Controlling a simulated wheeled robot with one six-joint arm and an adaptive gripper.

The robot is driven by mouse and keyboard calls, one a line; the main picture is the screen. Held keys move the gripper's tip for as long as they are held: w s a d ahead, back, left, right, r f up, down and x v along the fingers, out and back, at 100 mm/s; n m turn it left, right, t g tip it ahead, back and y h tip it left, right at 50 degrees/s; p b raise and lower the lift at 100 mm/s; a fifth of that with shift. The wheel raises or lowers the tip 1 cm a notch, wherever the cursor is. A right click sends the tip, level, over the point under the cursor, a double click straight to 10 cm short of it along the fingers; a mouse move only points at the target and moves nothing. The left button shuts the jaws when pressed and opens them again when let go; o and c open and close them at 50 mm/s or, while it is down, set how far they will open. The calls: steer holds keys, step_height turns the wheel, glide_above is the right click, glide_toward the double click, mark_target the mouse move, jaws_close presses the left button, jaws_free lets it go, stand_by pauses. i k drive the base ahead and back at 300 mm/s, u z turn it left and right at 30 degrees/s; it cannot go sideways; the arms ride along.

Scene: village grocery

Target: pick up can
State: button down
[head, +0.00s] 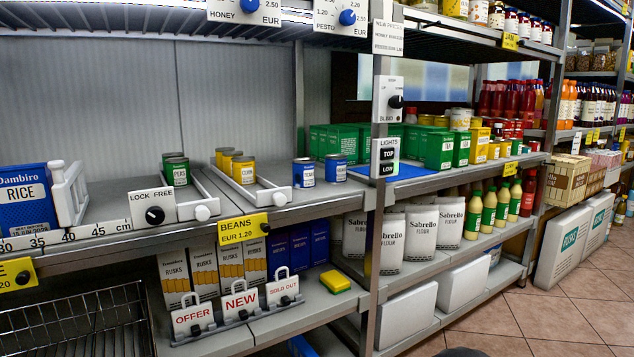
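Several cans stand on the middle shelf (120,197) in the head view. Green cans labelled peas (177,172) stand one behind another in a white tray at left. Yellow cans labelled corn (243,170) stand in a row in a second white tray to their right. Two blue cans, one on the left (304,173) and one on the right (336,168), stand upright and apart on bare shelf near the upright post. My gripper is not in view.
A lock panel with a black knob (155,214) and a beans price tag (243,228) sit along the front edge. A box of rice (28,198) with a white holder stands at left. The post (376,250) carries switch panels. Tiled floor (540,320) is open at right.

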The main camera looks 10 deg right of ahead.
mark_target(303, 180)
steer(key=z, duration=0.15)
steer(key=i, duration=1.15)
steer(key=u, duration=0.4)
steer(key=k, duration=0.5)
steer(key=z, duration=0.95)
steer(key=i, duration=0.7)
steer(key=u, duration=1)
